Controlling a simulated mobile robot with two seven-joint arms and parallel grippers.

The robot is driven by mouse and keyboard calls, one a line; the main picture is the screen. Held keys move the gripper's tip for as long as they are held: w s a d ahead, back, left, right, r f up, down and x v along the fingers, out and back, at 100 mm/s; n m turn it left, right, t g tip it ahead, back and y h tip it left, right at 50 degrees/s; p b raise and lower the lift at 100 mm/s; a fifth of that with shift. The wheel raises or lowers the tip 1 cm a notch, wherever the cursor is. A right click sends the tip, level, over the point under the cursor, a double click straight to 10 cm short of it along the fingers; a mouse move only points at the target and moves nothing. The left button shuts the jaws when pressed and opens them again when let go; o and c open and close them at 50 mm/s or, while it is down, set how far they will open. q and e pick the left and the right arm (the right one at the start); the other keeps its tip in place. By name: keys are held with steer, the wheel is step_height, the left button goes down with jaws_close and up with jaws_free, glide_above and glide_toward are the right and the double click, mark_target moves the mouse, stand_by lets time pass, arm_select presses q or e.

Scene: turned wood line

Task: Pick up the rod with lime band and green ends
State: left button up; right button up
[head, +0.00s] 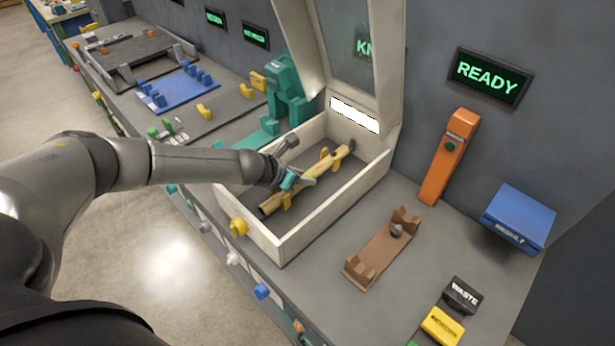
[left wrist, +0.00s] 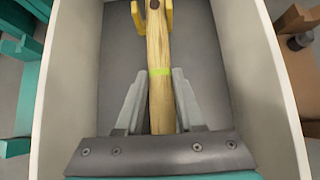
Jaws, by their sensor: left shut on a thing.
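A pale wooden rod (head: 332,161) lies across yellow supports (head: 287,201) inside a white open-topped box (head: 262,237) in the head view. My right gripper is not in view.
The box's hinged lid (head: 310,50) stands raised behind it. Box walls rise close on both sides of my gripper. A teal machine (head: 288,95) stands left of the box. A brown cradle (head: 370,255), an orange post (head: 449,155) and a blue bin (head: 518,215) stand right.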

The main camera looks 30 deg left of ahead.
arm_select(q)
jaws_close()
step_height(320, 180, up, 10)
steer(key=p, duration=0.2)
